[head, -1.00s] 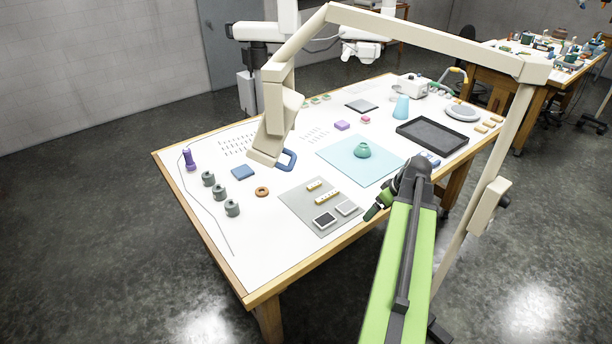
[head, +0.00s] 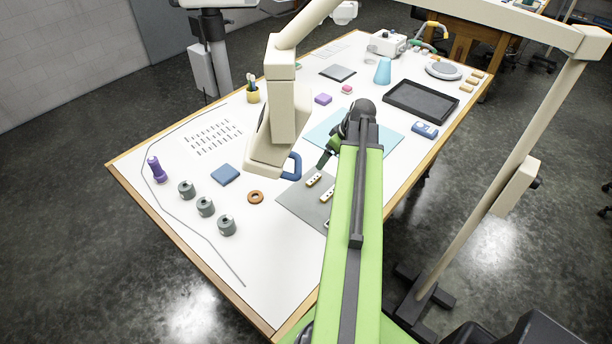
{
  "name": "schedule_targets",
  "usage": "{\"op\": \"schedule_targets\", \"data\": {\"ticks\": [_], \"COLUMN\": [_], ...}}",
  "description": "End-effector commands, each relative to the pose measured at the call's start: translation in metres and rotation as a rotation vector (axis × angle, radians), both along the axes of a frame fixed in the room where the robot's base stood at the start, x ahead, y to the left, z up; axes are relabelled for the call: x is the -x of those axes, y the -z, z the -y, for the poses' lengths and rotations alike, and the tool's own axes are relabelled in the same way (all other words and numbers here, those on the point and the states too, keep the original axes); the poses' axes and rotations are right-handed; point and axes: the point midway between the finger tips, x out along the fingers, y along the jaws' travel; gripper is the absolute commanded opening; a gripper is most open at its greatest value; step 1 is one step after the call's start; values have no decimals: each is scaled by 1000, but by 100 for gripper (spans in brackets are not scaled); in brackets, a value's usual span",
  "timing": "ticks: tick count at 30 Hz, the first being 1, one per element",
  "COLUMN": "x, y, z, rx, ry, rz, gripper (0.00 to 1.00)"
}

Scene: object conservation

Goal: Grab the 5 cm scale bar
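Two small pale bars with dark marks lie on a grey mat (head: 291,199) near the front edge of the table. One bar (head: 313,180) lies farther back and the other bar (head: 327,195) lies nearer the front. Their markings are too small to read, so I cannot tell which is the 5 cm one. My gripper (head: 323,163) hangs just behind the farther bar, pointing down and left, apart from it as far as I can see. Its fingers are small and dark, and their opening does not show. My green arm hides the right part of the mat.
An orange ring (head: 255,197), a blue block (head: 225,174) and several grey weights lie to the left. A black tray (head: 420,101) is at the right.

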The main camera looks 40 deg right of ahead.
Motion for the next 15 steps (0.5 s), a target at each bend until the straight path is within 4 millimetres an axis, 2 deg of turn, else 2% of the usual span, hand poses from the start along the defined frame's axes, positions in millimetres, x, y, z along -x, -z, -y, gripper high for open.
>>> {"op": "schedule_targets", "data": {"ticks": [5,15], "x": [-4,-31], "y": [14,85], "z": [0,-2], "rx": [0,-1], "ry": [0,-1], "rz": [0,0], "gripper": [93,93]}}
